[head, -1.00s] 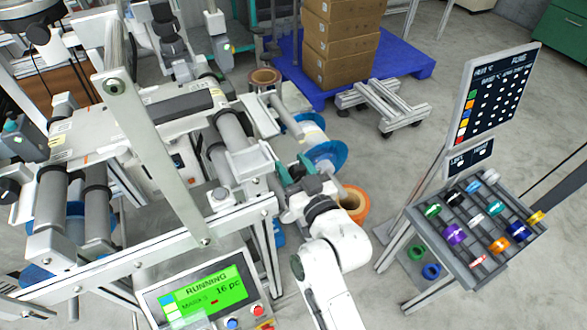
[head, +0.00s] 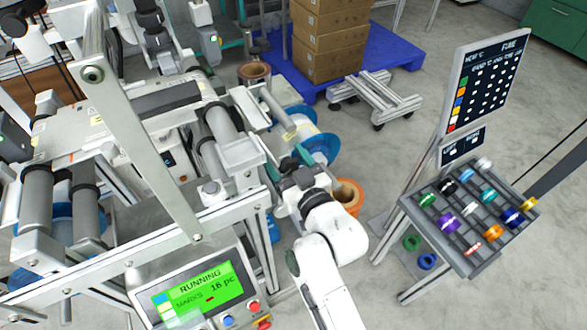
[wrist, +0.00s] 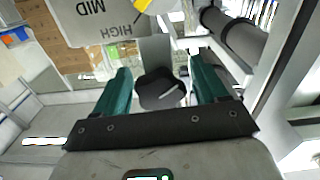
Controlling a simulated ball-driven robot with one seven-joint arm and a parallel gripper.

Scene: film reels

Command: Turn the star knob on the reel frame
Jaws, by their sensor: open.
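The dark star knob (wrist: 160,88) shows in the wrist view on a grey bracket, between the two green fingers of my gripper (wrist: 160,90). The fingers are apart, one on each side of the knob; I cannot tell whether either touches it. In the head view my gripper (head: 288,164) is at the right side of the metal reel frame (head: 240,203), and the knob is hidden there. A grey dial plate (wrist: 95,18) marked MID and HIGH, with a yellow part at its edge, sits just beyond the knob in the wrist view.
A green RUNNING screen (head: 199,291) stands below the frame. A blue-flanged reel (head: 320,150) and an orange roll (head: 349,195) lie close beyond my gripper. A rack of coloured rolls (head: 478,262) stands right. Open floor lies between the rack and the blue pallet (head: 405,52).

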